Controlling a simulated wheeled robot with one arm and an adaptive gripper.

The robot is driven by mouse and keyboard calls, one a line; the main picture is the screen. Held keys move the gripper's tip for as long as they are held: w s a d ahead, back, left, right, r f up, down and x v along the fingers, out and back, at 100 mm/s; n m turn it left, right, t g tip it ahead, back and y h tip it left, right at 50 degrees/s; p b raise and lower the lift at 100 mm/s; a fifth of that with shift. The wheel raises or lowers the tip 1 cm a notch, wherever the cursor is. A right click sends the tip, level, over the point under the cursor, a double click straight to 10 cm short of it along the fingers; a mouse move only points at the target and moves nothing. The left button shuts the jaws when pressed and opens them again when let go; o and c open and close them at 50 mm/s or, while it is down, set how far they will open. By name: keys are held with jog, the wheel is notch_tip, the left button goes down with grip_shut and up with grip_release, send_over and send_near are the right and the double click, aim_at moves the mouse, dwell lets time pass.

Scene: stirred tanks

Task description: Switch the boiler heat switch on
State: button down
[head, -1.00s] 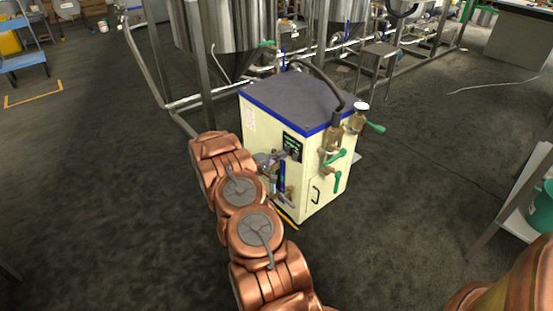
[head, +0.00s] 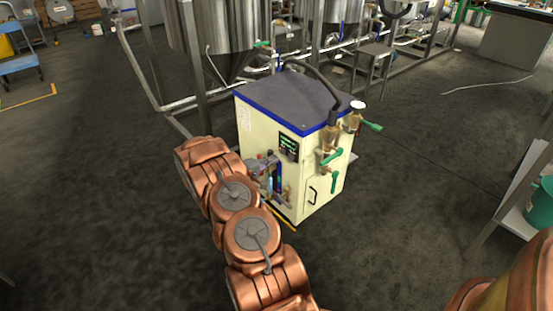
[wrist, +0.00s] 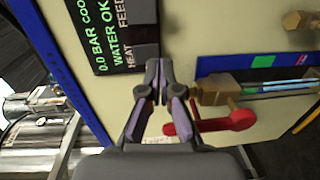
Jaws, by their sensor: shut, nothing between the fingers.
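The boiler (head: 310,179) is a cream cabinet with a dark top and blue edging. Its dark display panel (head: 288,146) also shows in the wrist view (wrist: 113,22), with green text reading "0.0 BAR", "WATER OK", and the labels FEED and HEAT. My gripper (wrist: 158,72) is shut and empty, with its fingertips in front of the boiler face near the panel's lower edge, by the HEAT label. I cannot tell whether they touch it. No heat switch is clearly visible; the dark fingertips overlap that area. In the head view my gripper is small beside the boiler's front face.
A red-handled valve (wrist: 215,122) and a sight glass stand close to my fingers on the boiler face. Green-handled valves (head: 333,170) are on its right side. Steel tanks (head: 223,35) and pipes stand behind. The dark floor at left is open.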

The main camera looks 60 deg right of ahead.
jog(key=f+p+v, duration=0.2)
jog(key=v, duration=0.8)
jog(key=shift+w+a, duration=0.2)
jog(key=shift+a, duration=0.25)
jog(key=shift+f, duration=0.1)
jog(key=s+a+r+m+g+y+p, duration=0.15)
jog(key=s+a+r+p, duration=0.25)
jog(key=r, duration=0.7)
jog(key=s+a+r+g+y+p, duration=0.1)
jog(key=s+a+r+y+p, duration=0.3)
jog(key=r, duration=0.7)
jog(key=s+a+r+m+g+y+p, duration=0.1)
jog(key=s+a+r+p, duration=0.35)
jog(key=r, duration=0.55)
jog(key=s+a+r+n+t+y+p, duration=0.1)
jog(key=s+a+r+p, duration=0.4)
jog(key=a, duration=0.5)
jog(key=s+a+r+n+t+y+p, duration=0.2)
jog(key=s+a+r+y+p, duration=0.3)
jog(key=a+r, duration=0.5)
jog(key=s+a+r+n+t+y+p, duration=0.2)
jog(key=s+a+r+p, duration=0.5)
jog(key=a, duration=0.4)
jog(key=shift+s+r+t+y+p, duration=0.2)
jog(key=shift+r+t+y+p, duration=0.35)
jog(key=shift+y, duration=0.4)
jog(key=shift+s+a+n, duration=0.1)
jog(key=shift+n, duration=0.15)
